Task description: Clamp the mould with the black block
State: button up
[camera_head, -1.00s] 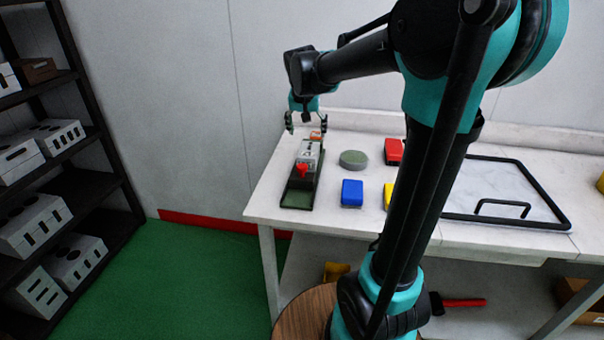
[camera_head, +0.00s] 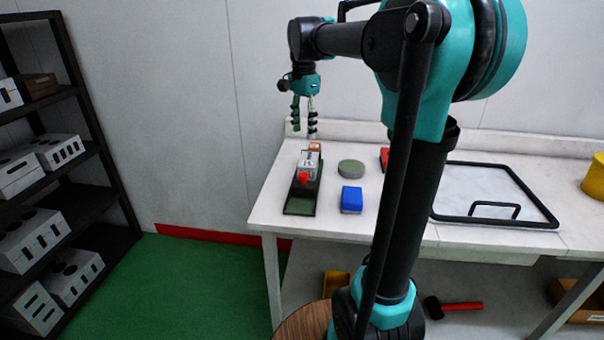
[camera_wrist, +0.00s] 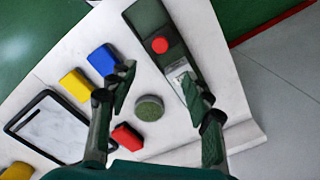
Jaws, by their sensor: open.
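A long dark fixture (camera_head: 300,209) lies near the left end of the white bench. A grey-white mould (camera_head: 308,160) sits in it, with a red knob (camera_head: 303,177) at its near end and an orange piece (camera_head: 314,146) at its far end. I cannot pick out a separate black block from the dark fixture. My gripper (camera_head: 304,131) is open and empty, pointing down above the far end of the fixture. In the wrist view, my gripper (camera_wrist: 158,92) has its fingers wide apart; the right finger partly covers the mould (camera_wrist: 178,70), which lies below the red knob (camera_wrist: 160,45).
A green-topped round disc (camera_head: 351,169), a blue block (camera_head: 351,200) and a red block (camera_head: 384,157) lie right of the fixture. A yellow block (camera_wrist: 76,85) shows in the wrist view. A black-framed tray (camera_head: 497,190) lies farther right. A loaded shelf (camera_head: 70,185) stands left.

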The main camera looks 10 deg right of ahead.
aim_at(303, 174)
notch_tip(303, 174, down, 16)
jog(key=shift+r, duration=0.25)
dwell(0.3)
grip_shut()
